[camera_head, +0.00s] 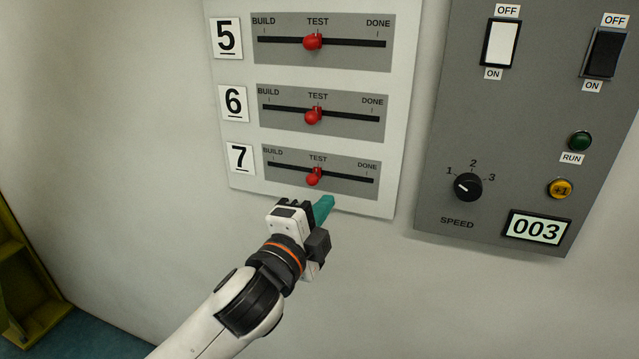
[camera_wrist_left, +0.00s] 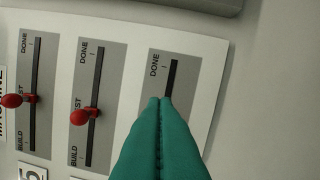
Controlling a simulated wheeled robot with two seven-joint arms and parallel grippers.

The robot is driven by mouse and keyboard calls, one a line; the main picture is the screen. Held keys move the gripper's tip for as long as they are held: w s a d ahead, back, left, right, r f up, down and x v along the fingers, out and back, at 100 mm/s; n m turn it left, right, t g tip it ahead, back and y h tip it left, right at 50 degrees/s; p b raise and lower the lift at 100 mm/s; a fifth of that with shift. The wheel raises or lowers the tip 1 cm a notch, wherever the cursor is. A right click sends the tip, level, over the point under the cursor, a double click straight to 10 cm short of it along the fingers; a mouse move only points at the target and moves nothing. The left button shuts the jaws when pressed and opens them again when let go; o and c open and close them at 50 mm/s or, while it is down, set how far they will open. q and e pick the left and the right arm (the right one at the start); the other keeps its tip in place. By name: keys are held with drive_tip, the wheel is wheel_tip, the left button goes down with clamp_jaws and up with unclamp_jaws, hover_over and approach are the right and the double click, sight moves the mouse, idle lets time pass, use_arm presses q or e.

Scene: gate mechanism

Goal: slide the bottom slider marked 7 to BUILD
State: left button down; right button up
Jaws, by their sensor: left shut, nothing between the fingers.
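The bottom slider marked 7 has a red knob (camera_head: 313,179) standing at TEST, midway along its black slot. Its grey plate (camera_head: 350,190) has BUILD at the left end and DONE at the right. My left gripper (camera_head: 326,204) has teal fingers, shut and empty, just below and slightly right of the knob in the head view. Whether the fingertips touch the panel I cannot tell. In the left wrist view the shut fingers (camera_wrist_left: 160,140) cover the lower part of slider 7's plate (camera_wrist_left: 165,62), hiding its knob and BUILD label. My right gripper is not in view.
Sliders 6 (camera_head: 313,116) and 5 (camera_head: 312,42) sit above, both at TEST. To the right is a grey control box (camera_head: 520,120) with switches, a speed dial, buttons and a 003 display. A yellow frame (camera_head: 20,280) stands at far left. The wall below the panel is clear.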

use_arm(q)
drive_tip(key=p+x, duration=0.1)
drive_tip(key=x, duration=0.6)
drive_tip(key=shift+w+d+r, duration=0.15)
drive_tip(key=shift+w+d, duration=0.05)
drive_tip(key=shift+w, duration=0.05)
drive_tip(key=a, duration=0.2)
drive_tip(key=a+p, duration=0.1)
drive_tip(key=shift+w+f, duration=0.4)
drive_tip(key=shift+a, duration=0.5)
drive_tip(key=shift+d+f, duration=0.1)
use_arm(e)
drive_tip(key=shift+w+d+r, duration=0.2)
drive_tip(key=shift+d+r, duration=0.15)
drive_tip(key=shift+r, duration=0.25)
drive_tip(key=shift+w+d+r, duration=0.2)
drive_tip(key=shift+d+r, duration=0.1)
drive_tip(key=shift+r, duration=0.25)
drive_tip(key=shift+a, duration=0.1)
